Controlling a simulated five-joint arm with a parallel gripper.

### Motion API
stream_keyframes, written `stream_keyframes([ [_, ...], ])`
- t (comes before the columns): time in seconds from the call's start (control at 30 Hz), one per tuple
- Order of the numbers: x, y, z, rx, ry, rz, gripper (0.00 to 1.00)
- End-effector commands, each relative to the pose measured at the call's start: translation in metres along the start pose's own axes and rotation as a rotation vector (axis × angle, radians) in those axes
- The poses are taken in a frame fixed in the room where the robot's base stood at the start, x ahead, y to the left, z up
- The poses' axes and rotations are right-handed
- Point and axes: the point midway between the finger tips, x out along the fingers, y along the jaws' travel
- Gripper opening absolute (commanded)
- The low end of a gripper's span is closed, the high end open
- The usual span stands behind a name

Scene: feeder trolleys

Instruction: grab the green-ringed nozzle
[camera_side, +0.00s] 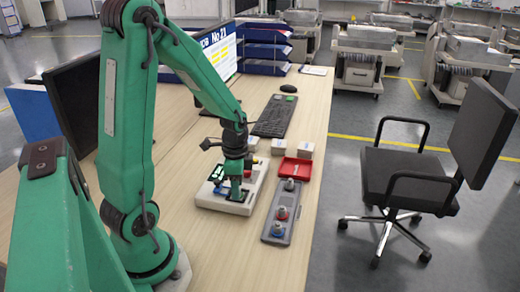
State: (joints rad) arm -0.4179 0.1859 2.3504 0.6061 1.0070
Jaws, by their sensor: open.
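A grey tray (268,228) on the wooden table holds small nozzles in a row. The nearest nozzle (277,230) has a blue ring, and the middle nozzle (282,212) has a red ring. The far nozzle (290,185) is small, and its ring colour cannot be made out, so I cannot clearly pick out the green-ringed nozzle. My gripper (236,194) points down over a white box (222,206) with green parts in it, left of the grey tray. My gripper is open. I see nothing held between its fingers, and it hides part of the box.
A red tray (295,168) and small white boxes (305,149) lie just behind the grey tray. A keyboard (274,116), a mouse (288,89) and blue letter trays (262,50) are farther back. A black chair (410,180) stands right of the table. The table's near part is clear.

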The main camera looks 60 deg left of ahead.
Motion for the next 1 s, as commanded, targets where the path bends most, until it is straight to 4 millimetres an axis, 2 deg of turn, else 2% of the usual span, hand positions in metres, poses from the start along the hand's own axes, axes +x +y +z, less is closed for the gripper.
stream_keyframes([
  [0.17,0.0065,0.0000,0.0000,0.000,0.000,-0.001,0.45],
  [0.63,0.0063,0.0000,-0.0001,0.000,0.000,-0.001,0.45],
  [0.87,0.0063,0.0000,-0.0001,0.000,0.001,-0.001,0.00],
  [1.0,0.0062,-0.0001,-0.0002,0.000,0.001,-0.001,0.00],
])
